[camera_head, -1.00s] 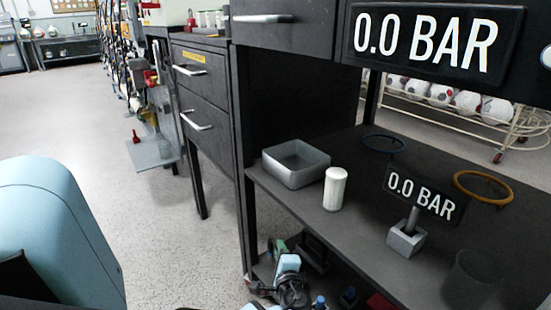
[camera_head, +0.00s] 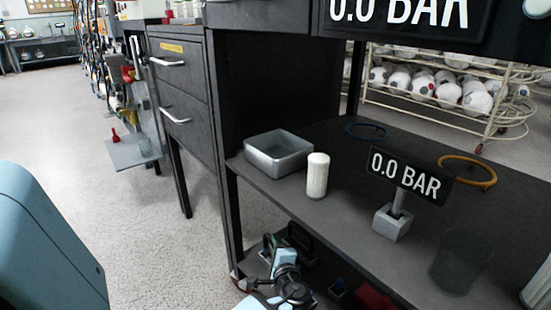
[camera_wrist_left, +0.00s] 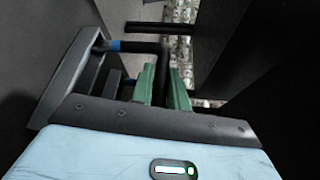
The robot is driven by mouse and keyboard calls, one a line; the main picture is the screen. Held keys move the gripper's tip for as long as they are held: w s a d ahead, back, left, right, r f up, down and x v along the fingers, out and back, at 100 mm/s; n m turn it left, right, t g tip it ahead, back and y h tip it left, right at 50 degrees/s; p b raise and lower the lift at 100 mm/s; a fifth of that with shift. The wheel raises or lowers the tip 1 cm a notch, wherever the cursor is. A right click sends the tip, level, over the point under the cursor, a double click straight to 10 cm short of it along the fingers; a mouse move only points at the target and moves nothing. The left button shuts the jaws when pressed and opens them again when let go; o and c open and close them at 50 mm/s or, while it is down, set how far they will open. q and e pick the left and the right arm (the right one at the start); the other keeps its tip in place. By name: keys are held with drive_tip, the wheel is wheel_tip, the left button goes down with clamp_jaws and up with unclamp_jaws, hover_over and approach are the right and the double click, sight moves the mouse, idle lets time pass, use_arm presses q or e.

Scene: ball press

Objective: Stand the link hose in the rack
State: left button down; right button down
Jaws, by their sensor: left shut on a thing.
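My left gripper (camera_head: 270,243) is low under the shelf in the head view, partly hidden and small. In the left wrist view its two green fingers (camera_wrist_left: 163,86) are shut on the link hose (camera_wrist_left: 142,47), a black tube with a blue band near its left end. The hose runs level from the band, then bends down between the fingers. A dark frame (camera_wrist_left: 65,80), which looks like the rack, stands left of the fingers; the blue-banded end is close to its upper part. I cannot tell whether they touch. My right gripper is not in view.
The shelf (camera_head: 350,225) above holds a grey tray (camera_head: 262,165), a white cylinder (camera_head: 317,176), a gauge display (camera_head: 408,177), an orange ring (camera_head: 468,172) and a clear cup (camera_head: 462,262). A drawer cabinet (camera_head: 180,95) stands left. Open floor lies further left.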

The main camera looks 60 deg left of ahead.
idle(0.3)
use_arm(q)
drive_tip(key=c, duration=1.4)
unclamp_jaws()
drive_tip(key=shift+o, duration=0.6)
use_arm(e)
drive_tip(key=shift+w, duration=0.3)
use_arm(q)
drive_tip(key=shift+f, duration=0.1)
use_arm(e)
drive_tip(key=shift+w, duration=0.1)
use_arm(q)
drive_tip(key=f+p+v, duration=0.1)
drive_tip(key=p+v, duration=0.2)
drive_tip(key=v, duration=0.4)
drive_tip(key=shift+s+d+r, duration=0.15)
drive_tip(key=shift+d+r, duration=0.25)
drive_tip(key=shift+r, duration=0.15)
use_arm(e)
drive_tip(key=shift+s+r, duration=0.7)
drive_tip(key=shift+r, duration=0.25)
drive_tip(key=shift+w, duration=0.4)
